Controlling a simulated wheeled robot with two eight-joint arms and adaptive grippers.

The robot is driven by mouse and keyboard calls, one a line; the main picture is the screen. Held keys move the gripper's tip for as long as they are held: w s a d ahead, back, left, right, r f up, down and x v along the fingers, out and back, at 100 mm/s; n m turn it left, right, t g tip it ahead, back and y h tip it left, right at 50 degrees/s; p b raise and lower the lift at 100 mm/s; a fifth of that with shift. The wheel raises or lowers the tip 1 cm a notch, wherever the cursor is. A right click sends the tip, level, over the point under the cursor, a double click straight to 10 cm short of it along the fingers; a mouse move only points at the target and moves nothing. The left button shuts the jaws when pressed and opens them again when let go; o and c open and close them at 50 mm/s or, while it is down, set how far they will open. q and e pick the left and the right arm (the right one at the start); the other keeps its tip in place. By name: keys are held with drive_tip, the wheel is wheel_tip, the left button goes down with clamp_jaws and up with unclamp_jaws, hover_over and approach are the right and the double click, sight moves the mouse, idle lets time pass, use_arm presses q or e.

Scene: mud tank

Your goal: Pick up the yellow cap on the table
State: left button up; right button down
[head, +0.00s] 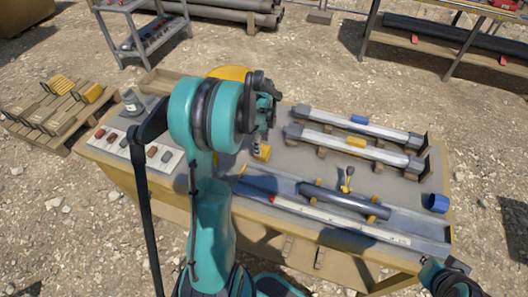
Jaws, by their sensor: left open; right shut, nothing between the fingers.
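A small yellow piece (263,153), which looks like the yellow cap, is on the table (285,165) near its middle. My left gripper (259,142) is open and points down just above and beside this piece. I cannot tell whether they touch, and my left arm hides part of the area. A larger rounded yellow thing (229,72) shows behind my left arm at the table's far edge, mostly hidden. My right gripper (455,266) is at the lower right, off the table's front corner, shut and empty.
Two pale pipes (360,121) with yellow and blue bands lie at the back right. A dark pipe (345,200), a yellow-handled piece (347,179) and a blue cap (436,203) are nearer. A sample tray (137,143) and grey jar (132,102) stand left.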

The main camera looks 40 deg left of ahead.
sight(263, 147)
use_arm(q)
drive_tip(key=f+b, duration=0.2)
drive_tip(key=f, duration=0.3)
drive_tip(key=shift+d, duration=0.2)
drive_tip(key=shift+c, duration=0.3)
drive_tip(key=c, duration=0.7)
drive_tip(key=shift+r, duration=0.1)
drive_tip(key=shift+c, duration=0.2)
